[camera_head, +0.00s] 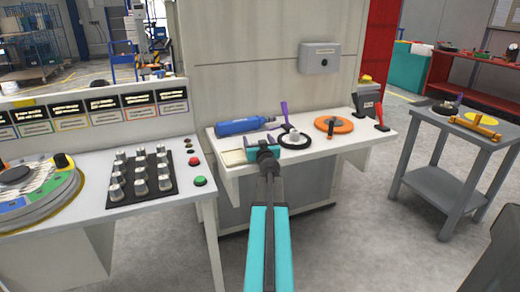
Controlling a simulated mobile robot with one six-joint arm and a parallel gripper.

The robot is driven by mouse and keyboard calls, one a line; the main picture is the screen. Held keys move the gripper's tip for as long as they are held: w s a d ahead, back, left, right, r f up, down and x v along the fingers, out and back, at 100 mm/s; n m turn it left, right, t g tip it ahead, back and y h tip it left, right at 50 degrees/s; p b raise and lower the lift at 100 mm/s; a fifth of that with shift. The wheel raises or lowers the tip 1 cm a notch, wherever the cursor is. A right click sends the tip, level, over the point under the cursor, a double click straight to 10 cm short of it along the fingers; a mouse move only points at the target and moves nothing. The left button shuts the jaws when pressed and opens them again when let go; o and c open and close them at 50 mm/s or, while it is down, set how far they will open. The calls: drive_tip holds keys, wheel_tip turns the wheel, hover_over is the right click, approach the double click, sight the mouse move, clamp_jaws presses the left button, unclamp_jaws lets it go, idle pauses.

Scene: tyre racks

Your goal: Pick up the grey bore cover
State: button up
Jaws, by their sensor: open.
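A dark ring with a pale grey centre (294,139) lies on the white shelf; it may be the grey bore cover, but I cannot tell for sure at this size. My gripper (265,146) is at the end of my teal arm, over the shelf's front edge, left of and nearer than the ring. It is open, with nothing visibly held. Its fingertips are small and partly hidden by my wrist.
A blue bottle (243,126) lies behind my gripper, and an orange disc (333,125) lies to the right. A red-handled item (380,115) stands at the shelf's right end. Left is a bench with metal knobs (140,172); right, a grey stand (448,178) with a yellow disc.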

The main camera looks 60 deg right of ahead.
drive_tip(key=shift+c, duration=0.3)
drive_tip(key=c, duration=1.1)
drive_tip(key=shift+r, duration=0.15)
drive_tip(key=shift+r+p, duration=0.5)
drive_tip(key=shift+r, duration=0.75)
drive_tip(key=s+b, duration=0.1)
drive_tip(key=s, duration=0.4)
drive_tip(key=s+d+r+b, duration=0.1)
drive_tip(key=s, duration=0.4)
drive_tip(key=s+d+r+b, duration=0.1)
drive_tip(key=s, duration=0.5)
drive_tip(key=shift+d+r, duration=0.1)
drive_tip(key=shift+d, duration=0.05)
